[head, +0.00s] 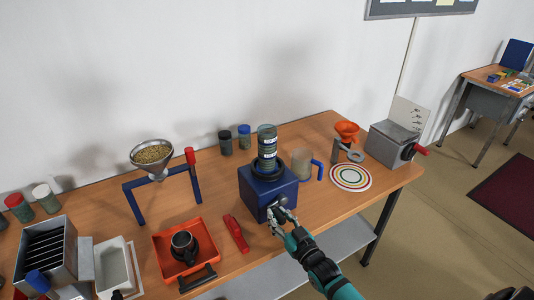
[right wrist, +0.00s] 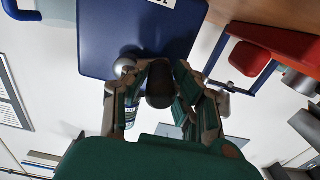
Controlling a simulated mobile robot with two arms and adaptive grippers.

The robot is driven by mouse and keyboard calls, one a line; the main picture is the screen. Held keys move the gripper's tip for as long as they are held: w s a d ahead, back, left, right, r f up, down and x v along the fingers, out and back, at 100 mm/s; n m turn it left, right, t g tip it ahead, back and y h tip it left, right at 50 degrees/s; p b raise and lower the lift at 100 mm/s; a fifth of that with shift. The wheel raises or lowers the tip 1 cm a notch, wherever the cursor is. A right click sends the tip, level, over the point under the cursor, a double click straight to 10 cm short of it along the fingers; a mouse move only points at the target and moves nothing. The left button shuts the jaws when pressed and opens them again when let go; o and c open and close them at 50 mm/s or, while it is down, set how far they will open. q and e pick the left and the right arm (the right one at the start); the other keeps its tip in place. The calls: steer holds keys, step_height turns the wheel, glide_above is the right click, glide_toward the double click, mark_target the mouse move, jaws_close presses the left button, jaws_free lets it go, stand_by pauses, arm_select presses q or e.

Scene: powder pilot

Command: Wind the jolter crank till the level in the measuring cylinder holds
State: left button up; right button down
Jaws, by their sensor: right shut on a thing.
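The jolter is a blue box (head: 269,190) on the bench, its front filling the top of the right wrist view (right wrist: 135,35). The measuring cylinder (head: 267,143) stands upright on top of it, with dark contents and pale label marks; the exact level is too small to read. The crank is on the jolter's front face, mostly hidden by my right gripper (head: 279,217). In the right wrist view my right gripper (right wrist: 160,95) is shut around the crank's dark knob (right wrist: 159,90). My left gripper is not in view.
A clear jug (head: 302,164) with a blue handle stands close right of the jolter, near a ringed plate (head: 350,177). A red scoop-like item (head: 236,233) lies to the left, beside an orange tray (head: 206,238). A funnel stand (head: 133,205) is further left.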

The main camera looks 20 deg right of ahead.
steer(key=shift+d+f+b, duration=0.55)
steer(key=shift+f+b, duration=0.1)
steer(key=shift+b, duration=0.1)
steer(key=shift+w+d+f, duration=0.1)
steer(key=shift+d+f, duration=0.1)
steer(key=shift+d+r, duration=0.1)
steer(key=shift+d, duration=0.05)
